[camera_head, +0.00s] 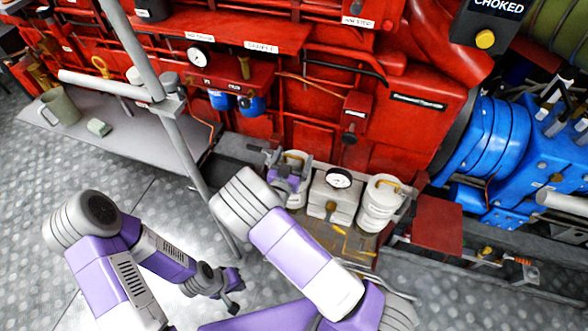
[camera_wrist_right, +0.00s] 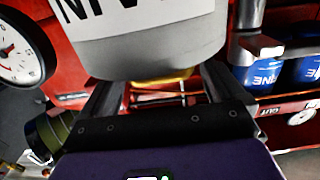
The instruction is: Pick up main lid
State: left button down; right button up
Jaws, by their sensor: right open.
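A pale canister (camera_head: 297,158) with a yellow handle on top stands left of the box with a gauge. In the right wrist view, which is upside down, its label (camera_wrist_right: 90,8) seems to read MAIN. The grey rounded cap beside the label looks like the main lid (camera_wrist_right: 150,58), with its yellow handle (camera_wrist_right: 165,75) partly hidden beneath the rim. My right gripper (camera_head: 287,172) is at this canister, fingers apart on either side of the handle; contact cannot be told. My left gripper (camera_head: 235,293) hangs low over the floor, away from the canister; its jaws are too small to judge.
A similar pale canister (camera_head: 381,203) with a yellow handle stands right of the gauge box (camera_head: 331,200). The red engine (camera_head: 430,120) rises behind. A grey post (camera_head: 185,145) crosses the left side. A mug (camera_head: 60,108) rests on a grey ledge (camera_head: 135,135).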

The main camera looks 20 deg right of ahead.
jog(key=shift+w+d, duration=0.2)
jog(key=shift+w, duration=0.2)
jog(key=c, duration=1.4)
jog(key=shift+c, duration=0.5)
jog(key=shift+r, duration=0.1)
